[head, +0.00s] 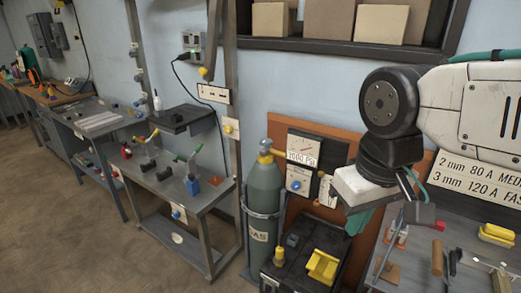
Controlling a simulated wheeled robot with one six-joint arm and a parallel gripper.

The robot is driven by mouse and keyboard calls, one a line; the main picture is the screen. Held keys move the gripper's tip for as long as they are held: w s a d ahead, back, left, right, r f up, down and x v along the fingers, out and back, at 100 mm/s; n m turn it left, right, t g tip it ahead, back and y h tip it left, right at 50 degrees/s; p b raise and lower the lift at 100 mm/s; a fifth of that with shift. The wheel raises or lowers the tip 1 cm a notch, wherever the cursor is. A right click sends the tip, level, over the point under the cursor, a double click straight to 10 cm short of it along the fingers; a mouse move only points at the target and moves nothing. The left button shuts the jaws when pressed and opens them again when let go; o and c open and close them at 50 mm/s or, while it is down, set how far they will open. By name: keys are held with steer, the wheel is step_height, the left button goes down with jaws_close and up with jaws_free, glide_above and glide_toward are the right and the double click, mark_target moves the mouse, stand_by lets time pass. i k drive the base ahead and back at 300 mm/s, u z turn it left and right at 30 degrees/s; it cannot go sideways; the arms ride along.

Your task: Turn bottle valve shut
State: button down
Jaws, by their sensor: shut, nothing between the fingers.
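The gas bottle (264,200) is a tall grey-green cylinder marked GAS, standing upright in a blue-grey holder right of centre. A gauge (303,149) and a second dial panel (297,178) are to the right of the valve. My gripper (359,221) hangs below the black wrist, right of the bottle and apart from the valve. It is shut and empty. Its fingertips show only in part, and I cannot tell how far the valve is turned.
A black unit with a yellow part (322,266) stands right of the bottle's foot. A bench (490,238) with tools and a yellow box is at the right. A metal workbench (170,190) with clamps is at the left. A shelf with boxes (325,19) is above. Floor is clear at lower left.

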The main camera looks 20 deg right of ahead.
mark_target(264, 142)
steer(key=u, duration=0.05)
steer(key=k, duration=0.55)
steer(key=u, duration=0.75)
steer(key=i, duration=1.25)
steer(key=z, duration=0.8)
